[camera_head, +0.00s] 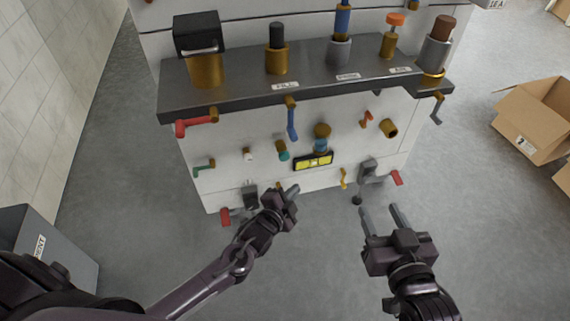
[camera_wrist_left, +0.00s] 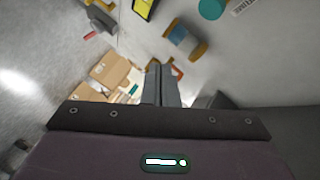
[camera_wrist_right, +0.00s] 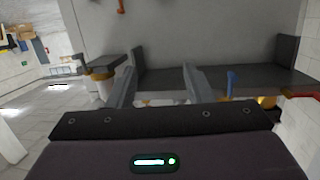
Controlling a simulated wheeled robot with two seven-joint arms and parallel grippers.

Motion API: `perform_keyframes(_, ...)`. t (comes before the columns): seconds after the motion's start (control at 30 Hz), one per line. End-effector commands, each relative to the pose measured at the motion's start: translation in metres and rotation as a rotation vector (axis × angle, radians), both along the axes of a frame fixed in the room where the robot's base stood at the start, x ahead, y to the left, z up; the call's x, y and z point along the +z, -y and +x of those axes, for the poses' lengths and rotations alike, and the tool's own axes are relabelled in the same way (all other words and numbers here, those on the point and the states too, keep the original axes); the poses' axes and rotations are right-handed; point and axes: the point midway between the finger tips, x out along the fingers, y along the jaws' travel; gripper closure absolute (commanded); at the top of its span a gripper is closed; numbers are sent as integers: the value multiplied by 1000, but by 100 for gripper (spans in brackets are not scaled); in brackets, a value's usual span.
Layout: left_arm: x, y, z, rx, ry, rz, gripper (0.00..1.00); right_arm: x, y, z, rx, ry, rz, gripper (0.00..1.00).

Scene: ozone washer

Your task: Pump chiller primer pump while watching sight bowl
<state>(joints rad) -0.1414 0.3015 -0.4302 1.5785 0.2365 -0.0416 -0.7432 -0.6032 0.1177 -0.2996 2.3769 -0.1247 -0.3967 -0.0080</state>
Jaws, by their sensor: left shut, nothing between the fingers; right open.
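My left gripper (camera_head: 292,192) is shut and empty, in front of the lower part of the white machine panel; its closed fingers (camera_wrist_left: 161,82) show in the left wrist view. My right gripper (camera_head: 383,212) is open and empty, in front of the panel's lower right; its spread fingers show in the right wrist view (camera_wrist_right: 156,84). A brass-capped blue-glass bowl (camera_head: 321,145), probably the sight bowl, is on the panel above a yellow gauge (camera_head: 313,161). It also seems to show in the left wrist view (camera_wrist_left: 184,42). I cannot tell which fitting is the primer pump.
A dark shelf (camera_head: 330,66) carries several brass and grey cylinders, some with coloured tops. Red (camera_head: 196,122), blue (camera_head: 292,120) and other levers stick out from the panel. A cardboard box (camera_head: 535,120) stands at right, a grey box (camera_head: 45,255) at lower left. The front floor is clear.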

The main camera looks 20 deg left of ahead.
Motion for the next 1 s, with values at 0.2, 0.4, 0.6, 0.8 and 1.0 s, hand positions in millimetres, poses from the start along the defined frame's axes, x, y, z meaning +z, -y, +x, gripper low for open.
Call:
perform_keyframes(0.2,1,0,0,-1,2,1,100,2,0,0,0,2,1,54)
perform_keyframes(0.4,1,0,1,-1,2,1,100,4,0,1,0,13,5,54)
perform_keyframes(0.6,0,-3,5,-1,2,1,100,23,0,6,-6,97,39,54)
perform_keyframes(0.8,0,-7,11,0,1,2,100,53,1,10,-13,223,90,54)
perform_keyframes(1.0,0,-11,16,0,1,2,100,83,3,11,-19,352,143,54)
